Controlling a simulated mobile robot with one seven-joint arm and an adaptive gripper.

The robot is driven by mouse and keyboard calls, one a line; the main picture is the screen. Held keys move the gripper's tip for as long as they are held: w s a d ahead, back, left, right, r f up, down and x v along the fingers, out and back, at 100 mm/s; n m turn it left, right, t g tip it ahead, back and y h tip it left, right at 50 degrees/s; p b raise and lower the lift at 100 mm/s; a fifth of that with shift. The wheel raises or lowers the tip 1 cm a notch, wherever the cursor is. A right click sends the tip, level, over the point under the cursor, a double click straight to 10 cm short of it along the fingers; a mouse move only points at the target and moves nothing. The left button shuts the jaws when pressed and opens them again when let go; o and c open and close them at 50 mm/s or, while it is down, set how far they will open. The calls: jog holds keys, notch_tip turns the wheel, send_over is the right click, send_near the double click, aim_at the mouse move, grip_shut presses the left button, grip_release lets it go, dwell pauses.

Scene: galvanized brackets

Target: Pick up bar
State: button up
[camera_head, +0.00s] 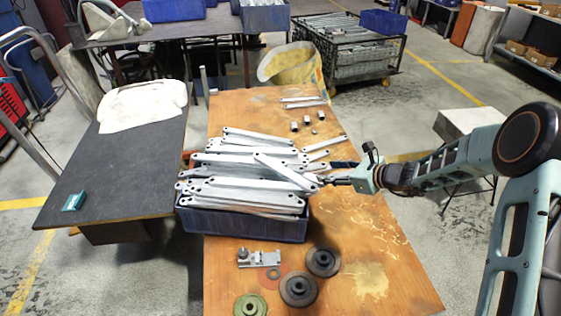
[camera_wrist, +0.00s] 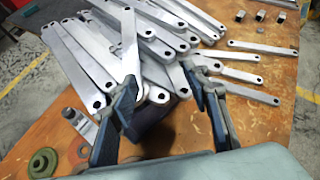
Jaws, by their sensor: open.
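Several flat galvanized bars with a hole at each end lie piled in a blue crate (camera_head: 245,222) on the wooden table. One bar (camera_head: 285,172) lies diagonally across the top of the pile, its near end by my gripper (camera_head: 330,178). My gripper is open at the right side of the pile. In the wrist view, the two dark fingers of my gripper (camera_wrist: 165,92) stand apart. A bar (camera_wrist: 131,50) there runs down to the left finger, which overlaps its near end. I cannot tell whether they touch. Nothing is visibly gripped.
Loose bars (camera_wrist: 255,73) lie right of the crate, with small metal blocks (camera_head: 307,120) behind. Dark round discs (camera_head: 298,289), a green disc (camera_head: 250,305) and a metal fixture (camera_head: 259,258) lie in front. The table's front right is mostly clear. A dark table (camera_head: 130,185) stands left.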

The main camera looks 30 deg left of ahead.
jog(key=s+a+f+y, duration=0.1)
jog(key=s+a+y, duration=0.1)
jog(key=s+a, duration=0.2)
send_near(284, 170)
jog(key=shift+w+a+f+m+g, duration=0.3)
jog(key=shift+w+a+f+g, duration=0.1)
jog(key=shift+a, duration=0.25)
jog(key=shift+x, duration=3)
jog(key=shift+c, duration=0.4)
jog(key=shift+r, duration=0.15)
grip_shut()
